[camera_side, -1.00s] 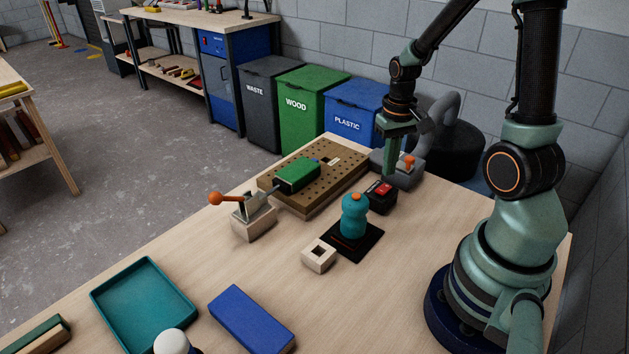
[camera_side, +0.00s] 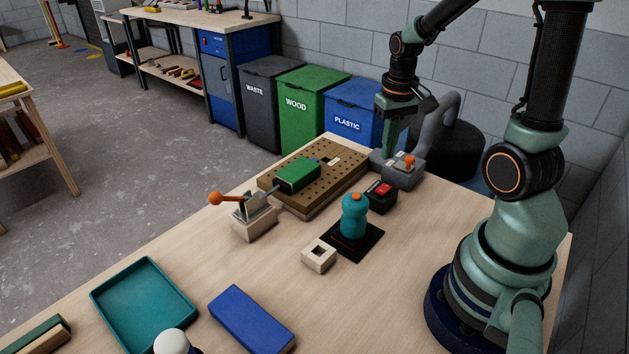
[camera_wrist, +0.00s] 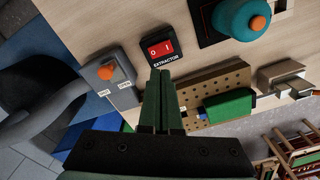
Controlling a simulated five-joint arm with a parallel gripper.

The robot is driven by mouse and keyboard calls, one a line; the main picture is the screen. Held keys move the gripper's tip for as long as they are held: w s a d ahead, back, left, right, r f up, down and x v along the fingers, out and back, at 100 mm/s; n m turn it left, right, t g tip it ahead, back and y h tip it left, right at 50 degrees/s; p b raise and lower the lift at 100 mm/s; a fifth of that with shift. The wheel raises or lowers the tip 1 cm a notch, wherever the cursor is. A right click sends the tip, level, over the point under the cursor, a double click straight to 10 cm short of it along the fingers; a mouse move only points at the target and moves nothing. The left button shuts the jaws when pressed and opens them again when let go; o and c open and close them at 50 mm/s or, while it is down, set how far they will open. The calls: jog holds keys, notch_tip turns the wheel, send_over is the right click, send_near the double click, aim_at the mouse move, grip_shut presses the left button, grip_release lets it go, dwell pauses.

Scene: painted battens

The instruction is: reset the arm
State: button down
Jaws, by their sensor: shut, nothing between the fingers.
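My gripper (camera_side: 388,137) is shut and empty. In the side view it points down above the back right of the bench, close to a grey box with an orange knob (camera_side: 409,162). In the wrist view my gripper (camera_wrist: 161,75) shows as two dark green fingers pressed together. The tips end near the black box with a red switch (camera_wrist: 160,50), labelled EXTRACTOR. The same switch box (camera_side: 381,196) shows in the side view, in front of the gripper. I cannot tell the exact height of the fingertips.
A green batten (camera_side: 298,175) lies on the perforated board (camera_side: 340,180), by an orange-handled clamp (camera_side: 250,214). A teal sander-like tool (camera_side: 354,215) stands on a black mat (camera_side: 366,243). A teal tray (camera_side: 138,310) and blue batten (camera_side: 250,320) lie in front.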

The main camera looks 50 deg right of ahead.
jog(key=a+r+n+t, duration=0.5)
jog(key=a+r, duration=0.7)
jog(key=a, duration=0.3)
jog(key=shift+a+n, duration=0.2)
jog(key=shift+n, duration=0.1)
